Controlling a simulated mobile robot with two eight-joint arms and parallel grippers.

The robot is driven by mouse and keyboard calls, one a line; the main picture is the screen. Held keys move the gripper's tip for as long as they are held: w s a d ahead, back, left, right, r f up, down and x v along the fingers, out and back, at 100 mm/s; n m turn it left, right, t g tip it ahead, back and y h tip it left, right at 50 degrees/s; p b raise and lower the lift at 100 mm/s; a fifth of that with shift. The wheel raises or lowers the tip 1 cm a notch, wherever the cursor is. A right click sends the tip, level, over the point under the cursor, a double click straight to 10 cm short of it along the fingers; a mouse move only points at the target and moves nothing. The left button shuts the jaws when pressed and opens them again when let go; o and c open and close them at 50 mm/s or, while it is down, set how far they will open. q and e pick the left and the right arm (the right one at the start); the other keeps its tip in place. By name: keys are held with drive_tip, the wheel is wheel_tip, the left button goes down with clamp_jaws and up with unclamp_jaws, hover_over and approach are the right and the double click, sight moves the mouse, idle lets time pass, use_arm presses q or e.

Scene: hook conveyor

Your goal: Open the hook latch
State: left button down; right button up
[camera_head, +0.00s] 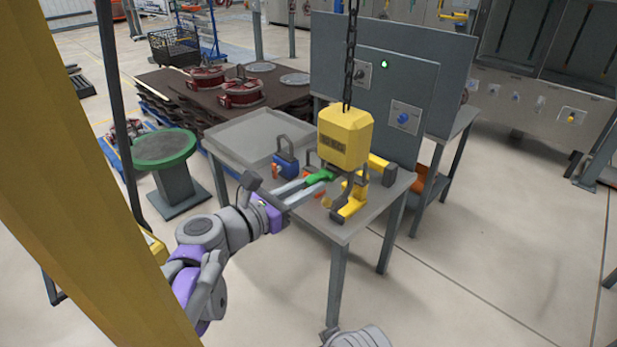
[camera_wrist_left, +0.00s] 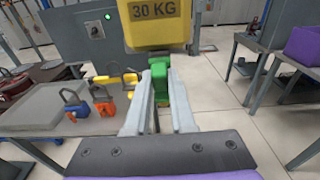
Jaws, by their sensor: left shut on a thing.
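The hook unit is a yellow block (camera_head: 344,138) hanging from a dark chain, with a yellow hook (camera_head: 350,203) below it. The block's lower part, marked 30 KG, shows in the left wrist view (camera_wrist_left: 158,28). A green latch (camera_head: 320,176) sits under the block; it also shows in the left wrist view (camera_wrist_left: 160,76). My left gripper (camera_head: 316,183) reaches in from the left and is shut on the green latch, its long grey fingers on either side of it. In the left wrist view the fingers hide part of the hook.
A grey table (camera_head: 258,128) stands under the hook, with a blue padlock-shaped weight (camera_head: 286,163) and other coloured weights on it. A grey panel (camera_head: 390,75) stands behind. A yellow column (camera_head: 70,180) blocks the left foreground.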

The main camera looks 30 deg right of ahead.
use_arm(q)
drive_tip(key=shift+w+d+r+g+y+p, duration=0.1)
drive_tip(key=shift+d+r+g+y+p, duration=0.2)
drive_tip(key=shift+r+y+p, duration=0.5)
use_arm(e)
drive_tip(key=shift+w+r, duration=0.2)
drive_tip(key=shift+r, duration=0.35)
drive_tip(key=shift+w+r, duration=0.2)
drive_tip(key=shift+r, duration=0.35)
use_arm(q)
drive_tip(key=shift+r, duration=0.1)
drive_tip(key=shift+d+r+y, duration=0.15)
drive_tip(key=shift+r+y, duration=0.15)
drive_tip(key=shift+r, duration=0.1)
drive_tip(key=shift+w+d+r+g+y+p, duration=0.15)
drive_tip(key=shift+g+y+p, duration=0.15)
drive_tip(key=shift+y, duration=0.1)
use_arm(e)
drive_tip(key=shift+w+r, duration=0.25)
drive_tip(key=shift+r, duration=0.35)
use_arm(q)
drive_tip(key=c, duration=0.7)
unclamp_jaws()
drive_tip(key=shift+d, duration=0.1)
use_arm(e)
drive_tip(key=shift+d, duration=0.1)
